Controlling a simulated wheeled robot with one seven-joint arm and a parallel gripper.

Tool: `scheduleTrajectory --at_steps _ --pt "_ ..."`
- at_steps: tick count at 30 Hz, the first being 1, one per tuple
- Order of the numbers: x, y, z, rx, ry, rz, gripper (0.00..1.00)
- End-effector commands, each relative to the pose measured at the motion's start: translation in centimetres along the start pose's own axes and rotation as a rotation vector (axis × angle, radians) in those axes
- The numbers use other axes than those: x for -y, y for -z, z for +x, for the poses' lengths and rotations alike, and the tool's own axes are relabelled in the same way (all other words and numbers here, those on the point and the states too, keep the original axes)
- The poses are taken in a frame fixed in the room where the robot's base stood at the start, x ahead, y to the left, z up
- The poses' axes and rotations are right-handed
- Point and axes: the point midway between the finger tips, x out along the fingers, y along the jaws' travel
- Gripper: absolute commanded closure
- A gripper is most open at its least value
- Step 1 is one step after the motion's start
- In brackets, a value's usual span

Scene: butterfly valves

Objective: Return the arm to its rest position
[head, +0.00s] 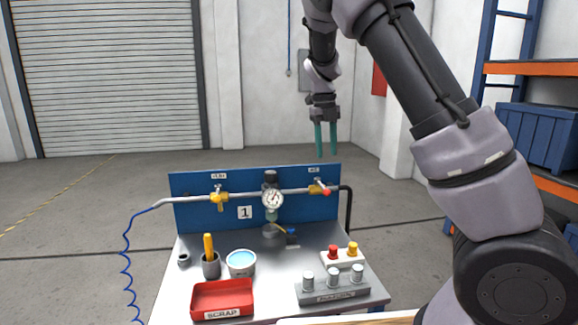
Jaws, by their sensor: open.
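My gripper (326,155) hangs in the air with its two green fingers pointing down, apart from each other and with nothing between them. It is above and a little behind the right part of the bench's blue panel (306,178) in the picture, and touches nothing that I can see. My arm rises from the lower right, bends at the top edge of the picture and comes down to the gripper. Its upper bend is partly cut off by the frame.
The bench (252,285) carries a pipe with a yellow-handled valve (219,199), a gauge (272,199) and a red-tipped valve (319,189). A red scrap tray (222,300), a cup (211,266), a bowl (241,262) and a grey block (333,290) stand on it. Shelving (530,68) is at right.

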Motion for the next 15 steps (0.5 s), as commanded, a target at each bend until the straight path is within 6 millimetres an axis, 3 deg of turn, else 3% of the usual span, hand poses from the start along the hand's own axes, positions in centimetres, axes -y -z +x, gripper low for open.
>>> scheduleTrajectory --at_steps 3,7,15 --pt "2.2 3.2 -1.4 0.058 -0.117 -0.222 0.57" --pt "3.5 6.7 -3.3 0.167 -0.189 -0.512 0.57" --pt "4.1 14.6 -8.3 0.452 -0.107 -1.136 0.57"
